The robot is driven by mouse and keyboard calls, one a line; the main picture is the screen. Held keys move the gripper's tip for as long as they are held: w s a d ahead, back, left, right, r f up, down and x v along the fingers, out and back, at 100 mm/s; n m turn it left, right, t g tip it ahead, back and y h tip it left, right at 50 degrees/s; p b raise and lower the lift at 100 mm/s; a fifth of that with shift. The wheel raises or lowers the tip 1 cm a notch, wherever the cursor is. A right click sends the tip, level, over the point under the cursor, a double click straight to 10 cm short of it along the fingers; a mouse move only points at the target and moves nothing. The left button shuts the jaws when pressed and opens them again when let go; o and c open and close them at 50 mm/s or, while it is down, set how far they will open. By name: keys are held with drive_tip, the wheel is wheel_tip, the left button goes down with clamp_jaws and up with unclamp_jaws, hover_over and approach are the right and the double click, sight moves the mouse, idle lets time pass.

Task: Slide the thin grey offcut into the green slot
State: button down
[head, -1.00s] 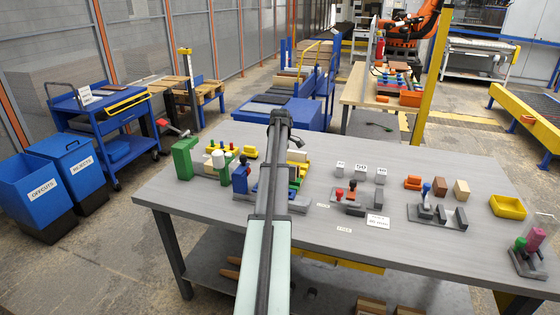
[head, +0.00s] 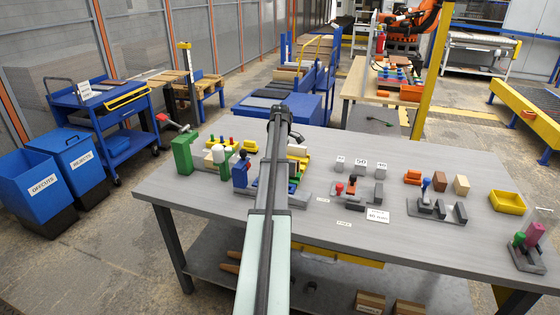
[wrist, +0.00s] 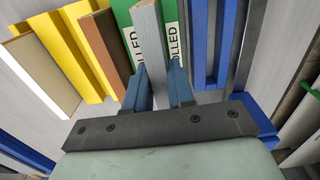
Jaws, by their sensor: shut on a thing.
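In the wrist view, my gripper (wrist: 158,72) is shut on a thin grey offcut (wrist: 149,42), which stands between its two blue fingers. The offcut's lower part is hidden by the fingers and gripper body. In the head view, my arm covers the gripper and most of the slotted holders.
In the wrist view, a yellow slot (wrist: 88,52) lies left, with a brown board (wrist: 105,48) and a pale board (wrist: 40,72) near it. A blue slot (wrist: 202,45) is on the right. In the head view, a green block (head: 183,153) stands left on the grey table (head: 165,187).

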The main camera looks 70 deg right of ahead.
drive_tip(key=shift+f, duration=1.65)
idle(0.7)
drive_tip(key=c, duration=0.9)
unclamp_jaws()
wheel_tip(320, 180, up, 14)
drive_tip(key=shift+f, duration=0.1)
